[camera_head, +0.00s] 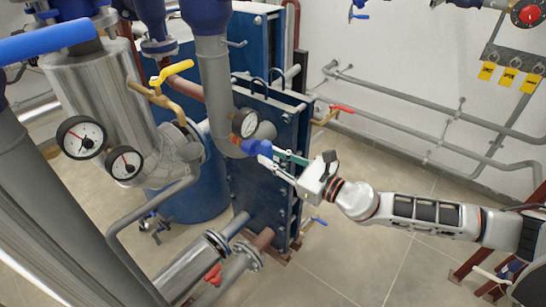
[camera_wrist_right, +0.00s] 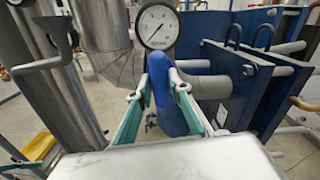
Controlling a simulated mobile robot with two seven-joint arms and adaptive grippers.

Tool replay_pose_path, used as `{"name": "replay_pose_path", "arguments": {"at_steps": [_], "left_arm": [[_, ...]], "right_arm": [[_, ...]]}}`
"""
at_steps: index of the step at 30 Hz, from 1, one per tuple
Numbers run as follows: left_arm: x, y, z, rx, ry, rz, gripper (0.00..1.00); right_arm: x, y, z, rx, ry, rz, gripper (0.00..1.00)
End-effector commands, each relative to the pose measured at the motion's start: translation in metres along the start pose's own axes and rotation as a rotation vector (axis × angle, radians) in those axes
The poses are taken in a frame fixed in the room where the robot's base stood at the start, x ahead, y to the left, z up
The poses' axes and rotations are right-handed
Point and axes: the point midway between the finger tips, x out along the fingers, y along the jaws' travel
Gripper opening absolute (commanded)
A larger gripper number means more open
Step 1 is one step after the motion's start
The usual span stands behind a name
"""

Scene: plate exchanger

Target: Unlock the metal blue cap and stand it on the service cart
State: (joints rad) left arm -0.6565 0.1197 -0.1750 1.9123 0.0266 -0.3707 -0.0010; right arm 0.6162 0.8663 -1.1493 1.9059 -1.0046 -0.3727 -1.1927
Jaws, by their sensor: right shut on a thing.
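The blue cap (camera_head: 252,147) is at the pipe beside a round gauge in the head view. In the right wrist view the blue cap (camera_wrist_right: 170,105) stands between the two teal fingers, below the white gauge. My right gripper (camera_head: 268,156) reaches it from the right and is shut on it; the fingers also show in the right wrist view (camera_wrist_right: 168,98). Whether the cap is still joined to the pipe I cannot tell. My left gripper is not in view.
A gauge (camera_head: 245,123) sits right behind the cap. The blue plate exchanger (camera_head: 262,185) stands close under my right gripper. A yellow lever (camera_head: 172,71) and a red-handled valve (camera_head: 342,108) are nearby. Tiled floor (camera_head: 350,260) is open at lower right.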

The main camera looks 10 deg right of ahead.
Motion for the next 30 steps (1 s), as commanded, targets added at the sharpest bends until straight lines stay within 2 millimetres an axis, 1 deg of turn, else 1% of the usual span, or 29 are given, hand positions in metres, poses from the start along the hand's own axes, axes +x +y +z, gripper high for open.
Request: {"name": "replay_pose_path", "arguments": {"at_steps": [1, 7, 14, 22, 30], "left_arm": [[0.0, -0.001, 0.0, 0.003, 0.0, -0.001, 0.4], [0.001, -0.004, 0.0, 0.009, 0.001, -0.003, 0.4], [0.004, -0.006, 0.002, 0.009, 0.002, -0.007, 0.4], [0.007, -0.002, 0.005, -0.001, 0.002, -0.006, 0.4], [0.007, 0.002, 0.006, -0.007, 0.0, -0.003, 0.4]], "right_arm": [[0.001, -0.002, 0.003, -0.014, -0.006, -0.003, 0.0], [-0.002, -0.002, 0.002, -0.014, -0.006, -0.004, 0.0], [-0.017, -0.002, 0.001, -0.01, -0.003, -0.003, 0.0], [-0.034, -0.001, 0.0, -0.006, -0.002, -0.002, 0.0], [-0.04, -0.001, 0.001, -0.005, -0.002, -0.002, 0.0]]}}
